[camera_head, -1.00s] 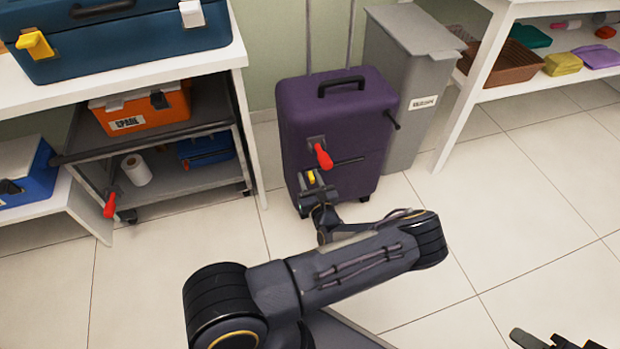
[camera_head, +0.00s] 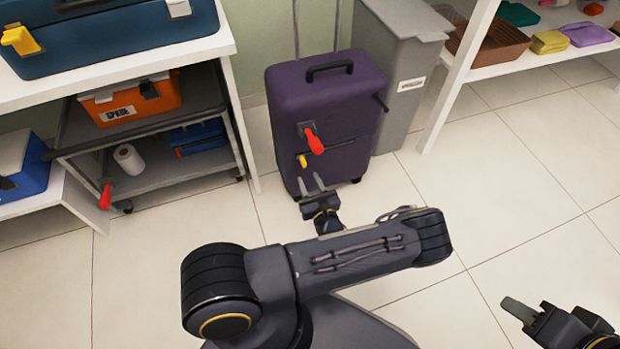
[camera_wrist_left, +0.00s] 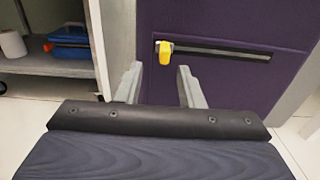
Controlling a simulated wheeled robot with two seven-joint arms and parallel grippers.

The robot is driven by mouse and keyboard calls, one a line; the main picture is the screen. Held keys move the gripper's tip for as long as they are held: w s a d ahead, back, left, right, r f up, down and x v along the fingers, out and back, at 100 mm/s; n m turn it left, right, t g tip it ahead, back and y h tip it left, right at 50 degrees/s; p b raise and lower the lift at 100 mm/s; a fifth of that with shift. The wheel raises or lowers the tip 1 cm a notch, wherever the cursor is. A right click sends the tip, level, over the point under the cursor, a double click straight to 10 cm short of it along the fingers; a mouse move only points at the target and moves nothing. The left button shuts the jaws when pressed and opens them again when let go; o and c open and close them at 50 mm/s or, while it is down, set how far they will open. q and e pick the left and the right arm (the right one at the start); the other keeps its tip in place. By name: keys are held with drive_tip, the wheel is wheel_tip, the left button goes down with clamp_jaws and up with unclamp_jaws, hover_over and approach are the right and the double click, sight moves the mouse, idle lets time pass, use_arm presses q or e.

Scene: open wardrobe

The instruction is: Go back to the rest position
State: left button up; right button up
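My left gripper (camera_head: 312,186) is in front of the lower part of the purple suitcase, with its two fingers apart and nothing between them. In the left wrist view its open fingers (camera_wrist_left: 158,85) point at the suitcase front, below a yellow tab (camera_wrist_left: 165,52) on a dark slot. The purple suitcase (camera_head: 345,105) stands upright on the floor, with a red lever (camera_head: 314,142) and the yellow tab (camera_head: 302,161) on its front. My right gripper (camera_head: 532,308) is at the lower right corner, partly cut off; one finger shows clearly, so its opening is unclear.
A grey bin (camera_head: 405,70) stands right of the suitcase. At left, a cart (camera_head: 150,180) holds an orange box (camera_head: 133,100), a paper roll (camera_head: 129,159) and a blue box (camera_head: 199,136). A white shelf (camera_head: 455,85) stands at right. Tiled floor (camera_head: 500,185) is open at right.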

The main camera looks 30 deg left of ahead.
use_arm(q)
drive_tip(key=s+a+r+n+g+h, duration=0.35)
drive_tip(key=s+r+n+g, duration=0.75)
drive_tip(key=n+g, duration=0.4)
drive_tip(key=s+d+r+n+t+h, duration=0.45)
drive_tip(key=s+r+n+h, duration=0.2)
drive_tip(key=r, duration=0.35)
drive_tip(key=s+d+r+n+t+h, duration=0.45)
drive_tip(key=d+r+n+h, duration=0.2)
drive_tip(key=r, duration=0.45)
wheel_tip(320, 180, up, 34)
drive_tip(key=h+p, duration=0.1)
drive_tip(key=p, duration=3.2)
drive_tip(key=shift+s+f+p, duration=0.2)
drive_tip(key=shift+s+p, duration=0.05)
drive_tip(key=shift+p, duration=0.05)
